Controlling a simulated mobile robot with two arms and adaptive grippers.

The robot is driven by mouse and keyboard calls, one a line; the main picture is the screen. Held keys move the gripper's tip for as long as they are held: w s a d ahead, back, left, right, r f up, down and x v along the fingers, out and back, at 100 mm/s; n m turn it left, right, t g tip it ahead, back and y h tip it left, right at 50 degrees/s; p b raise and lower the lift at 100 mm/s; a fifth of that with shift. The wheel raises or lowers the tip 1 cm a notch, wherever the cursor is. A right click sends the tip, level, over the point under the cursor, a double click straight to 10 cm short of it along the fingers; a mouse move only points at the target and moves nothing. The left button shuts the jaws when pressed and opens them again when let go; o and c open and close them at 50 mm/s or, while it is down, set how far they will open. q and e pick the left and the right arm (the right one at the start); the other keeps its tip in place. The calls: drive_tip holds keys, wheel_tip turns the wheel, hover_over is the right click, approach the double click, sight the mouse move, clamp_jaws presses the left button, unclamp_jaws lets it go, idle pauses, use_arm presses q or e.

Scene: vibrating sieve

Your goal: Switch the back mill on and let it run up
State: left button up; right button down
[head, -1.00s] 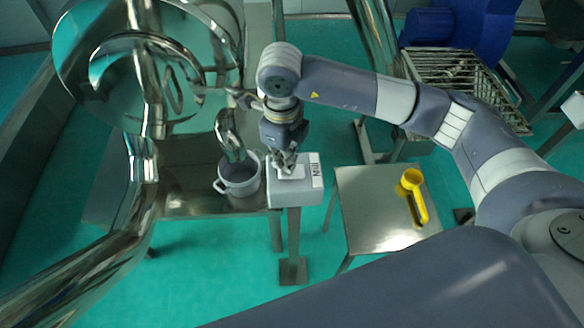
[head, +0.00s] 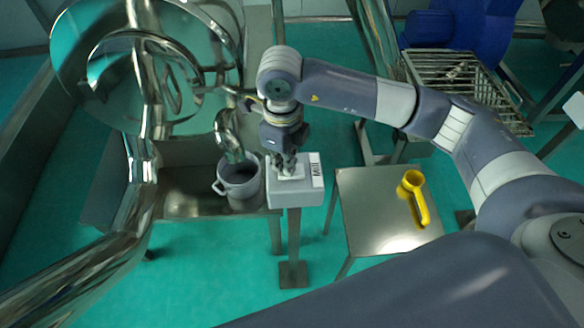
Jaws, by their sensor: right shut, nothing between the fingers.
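The mill's switch box (head: 296,196) is a light grey box on a metal post, with a white label reading "Mill" on its right side. My right gripper (head: 287,170) points down at the top of the box, shut and empty, with its fingertips at the pale switch plate. The fingers hide part of the plate, so I cannot tell the switch's position or whether they touch it. The polished metal machine (head: 150,120) with round parts and pipes stands at the left; I cannot tell whether it runs. My left gripper is not in view.
A grey pot (head: 238,182) with handles stands under the spout, left of the box. A small metal table (head: 385,225) at the right holds a yellow scoop (head: 416,198). A wire basket (head: 468,90) is at the back right. Green floor is free in front.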

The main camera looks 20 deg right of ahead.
drive_tip(key=shift+w+r+p, duration=0.1)
drive_tip(key=shift+r+p, duration=0.4)
drive_tip(key=shift+r, duration=0.3)
drive_tip(key=shift+r+p, duration=1.15)
drive_tip(key=shift+r, duration=1.5)
drive_tip(key=shift+s+f, duration=0.15)
drive_tip(key=shift+s, duration=0.05)
